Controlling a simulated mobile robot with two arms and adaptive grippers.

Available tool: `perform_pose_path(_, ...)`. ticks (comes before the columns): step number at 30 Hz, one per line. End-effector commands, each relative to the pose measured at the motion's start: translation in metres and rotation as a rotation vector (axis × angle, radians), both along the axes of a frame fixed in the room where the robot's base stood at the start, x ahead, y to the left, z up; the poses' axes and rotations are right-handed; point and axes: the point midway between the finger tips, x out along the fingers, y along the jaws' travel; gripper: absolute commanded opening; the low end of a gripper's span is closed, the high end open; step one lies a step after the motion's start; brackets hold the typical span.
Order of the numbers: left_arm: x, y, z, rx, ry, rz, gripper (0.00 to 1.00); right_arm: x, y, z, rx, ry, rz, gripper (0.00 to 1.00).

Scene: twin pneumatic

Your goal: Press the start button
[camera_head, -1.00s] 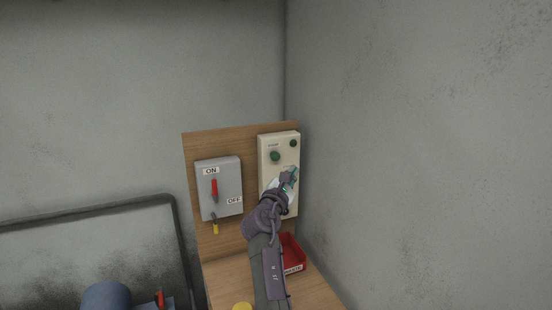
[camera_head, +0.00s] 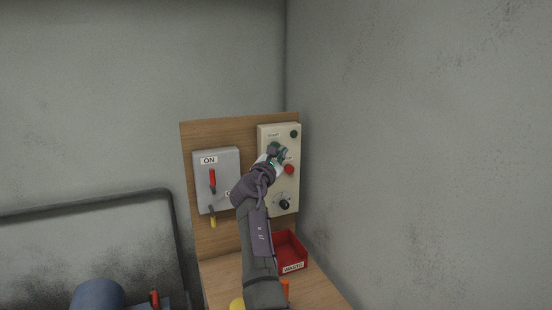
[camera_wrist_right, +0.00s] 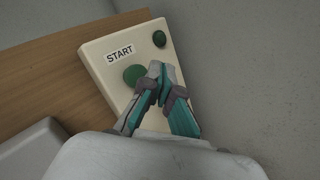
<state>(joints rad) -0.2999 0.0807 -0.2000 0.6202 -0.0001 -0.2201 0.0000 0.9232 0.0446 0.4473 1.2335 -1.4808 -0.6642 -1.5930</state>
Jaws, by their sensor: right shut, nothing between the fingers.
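The beige control panel (camera_head: 291,200) is mounted on the upright wooden board, and in the right wrist view it (camera_wrist_right: 93,50) carries a START label. The green start button (camera_wrist_right: 133,74) sits just below that label. My left gripper is not in view.
The panel also has a small dark green round part (camera_head: 294,134), a red button (camera_head: 289,169) and a black knob (camera_head: 284,204). A grey ON/OFF switch box (camera_head: 229,165) with a red lever is to the left. A red WASTE bin (camera_head: 292,248) stands below.

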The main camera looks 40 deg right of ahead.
Motion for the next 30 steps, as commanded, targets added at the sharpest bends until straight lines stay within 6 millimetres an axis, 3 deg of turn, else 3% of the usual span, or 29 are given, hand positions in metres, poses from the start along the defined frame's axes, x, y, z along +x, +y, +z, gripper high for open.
perform_pose_path(5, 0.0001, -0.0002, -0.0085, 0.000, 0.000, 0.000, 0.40, 0.0082, -0.0038, -0.0003, 0.000, 0.000, -0.001, 0.00)
perform_pose_path(30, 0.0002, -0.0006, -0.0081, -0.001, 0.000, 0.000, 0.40, 0.0096, -0.0036, 0.0005, 0.000, 0.000, -0.001, 0.00)
